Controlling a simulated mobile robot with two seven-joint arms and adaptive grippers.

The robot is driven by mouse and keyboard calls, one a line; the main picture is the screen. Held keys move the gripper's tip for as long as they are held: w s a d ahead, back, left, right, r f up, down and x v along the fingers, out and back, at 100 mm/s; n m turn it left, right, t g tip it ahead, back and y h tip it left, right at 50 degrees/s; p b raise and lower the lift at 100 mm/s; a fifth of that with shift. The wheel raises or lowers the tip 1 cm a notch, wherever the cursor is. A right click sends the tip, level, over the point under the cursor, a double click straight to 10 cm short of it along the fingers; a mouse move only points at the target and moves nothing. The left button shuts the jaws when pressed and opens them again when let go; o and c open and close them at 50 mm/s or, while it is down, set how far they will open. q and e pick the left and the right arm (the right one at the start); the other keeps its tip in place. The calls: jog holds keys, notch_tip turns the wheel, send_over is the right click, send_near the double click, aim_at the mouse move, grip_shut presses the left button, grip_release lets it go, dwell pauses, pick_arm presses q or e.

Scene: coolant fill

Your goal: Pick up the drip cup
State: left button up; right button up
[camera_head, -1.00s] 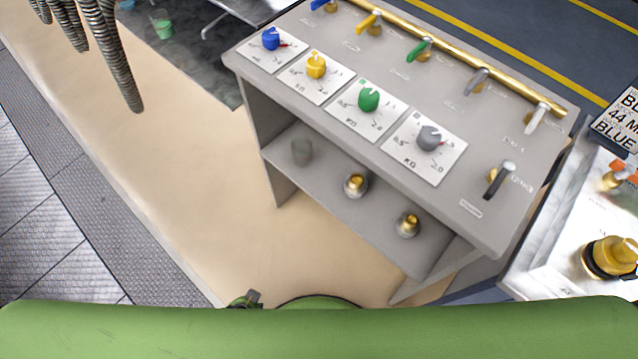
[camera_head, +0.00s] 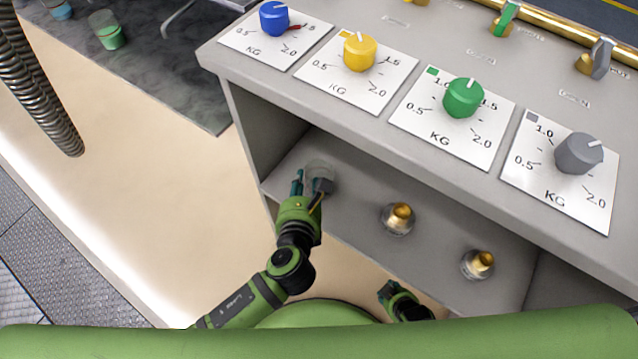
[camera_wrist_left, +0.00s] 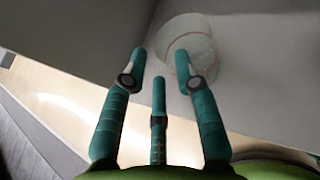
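The drip cup looks like a small clear grey cup (camera_head: 320,172) on the lower shelf (camera_head: 350,188) of the grey console, at its left end. My left gripper (camera_head: 311,184) is at the cup, its fingers partly covering it in the head view. In the left wrist view the cup (camera_wrist_left: 190,38) shows as a see-through round shape beyond the fingertips, right of centre. The left gripper (camera_wrist_left: 160,62) is open, with a gap between its fingers; whether a finger touches the cup is unclear. My right gripper (camera_head: 389,291) shows small at the bottom; its finger state is unclear.
Two brass fittings (camera_head: 398,218) (camera_head: 479,263) stand on the shelf right of the cup. The console top (camera_head: 235,62) with coloured knobs overhangs the shelf. A cup with green content (camera_head: 107,32) stands on the dark surface at upper left. A ribbed hose (camera_head: 42,90) hangs at left.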

pick_arm(q)
jog(key=x, duration=0.4)
jog(key=shift+b, duration=0.3)
grip_shut()
jog(key=shift+a, duration=0.1)
